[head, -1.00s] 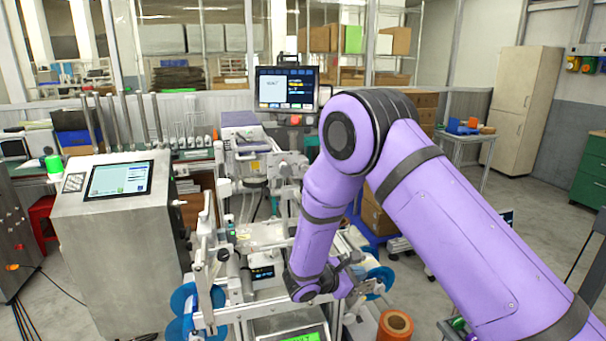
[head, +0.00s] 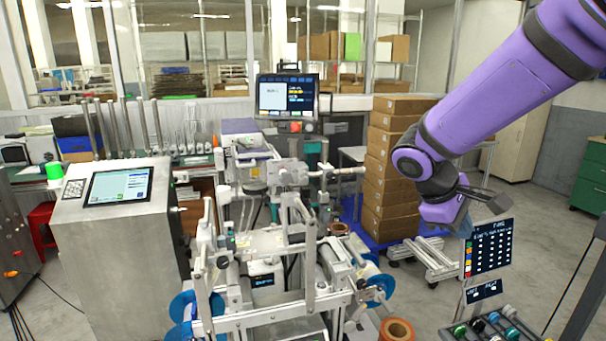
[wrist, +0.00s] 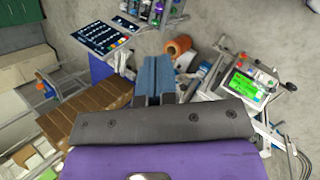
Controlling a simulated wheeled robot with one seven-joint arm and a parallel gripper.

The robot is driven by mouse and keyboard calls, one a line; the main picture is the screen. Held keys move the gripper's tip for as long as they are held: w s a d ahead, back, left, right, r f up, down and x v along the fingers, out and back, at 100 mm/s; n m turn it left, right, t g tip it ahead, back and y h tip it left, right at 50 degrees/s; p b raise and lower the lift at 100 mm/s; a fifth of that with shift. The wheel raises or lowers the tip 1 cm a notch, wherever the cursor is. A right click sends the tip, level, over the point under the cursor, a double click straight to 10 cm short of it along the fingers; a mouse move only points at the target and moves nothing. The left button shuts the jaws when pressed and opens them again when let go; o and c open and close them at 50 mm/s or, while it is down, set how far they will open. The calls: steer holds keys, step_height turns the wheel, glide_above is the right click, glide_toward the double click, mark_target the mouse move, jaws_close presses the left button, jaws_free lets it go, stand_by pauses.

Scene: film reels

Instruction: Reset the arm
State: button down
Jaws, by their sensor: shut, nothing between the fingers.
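My purple arm comes in from the upper right of the head view and bends down near the stacked boxes. My gripper (head: 462,228) hangs at the arm's lower end, left of the dark display panel and above the floor, apart from the machine. In the wrist view my gripper (wrist: 152,68) shows its two blue-grey fingers side by side, shut, with nothing between them. Its fingertips are partly hard to make out in the head view.
The labelling machine with blue reels (head: 181,307) stands at centre. Brown boxes (head: 392,170) are stacked behind my gripper. A dark display panel (head: 489,249) stands at right, above a tray of coloured spools (head: 497,325). An orange roll (head: 397,330) is at bottom centre. Open floor lies at right.

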steer(key=s+r+m+t+y, duration=0.2)
steer(key=s+r+m+y, duration=0.1)
steer(key=s, duration=0.6)
steer(key=s+d+r+m+t+y, duration=0.1)
steer(key=s+r+m+t+y, duration=0.2)
steer(key=s, duration=0.7)
steer(key=shift+d+r+m+y, duration=0.15)
steer(key=shift+r+m+y, duration=0.35)
steer(key=shift+r+m, duration=0.8)
steer(key=shift+s+r+n, duration=0.1)
steer(key=shift+r+n, duration=0.15)
steer(key=shift+n, duration=0.05)
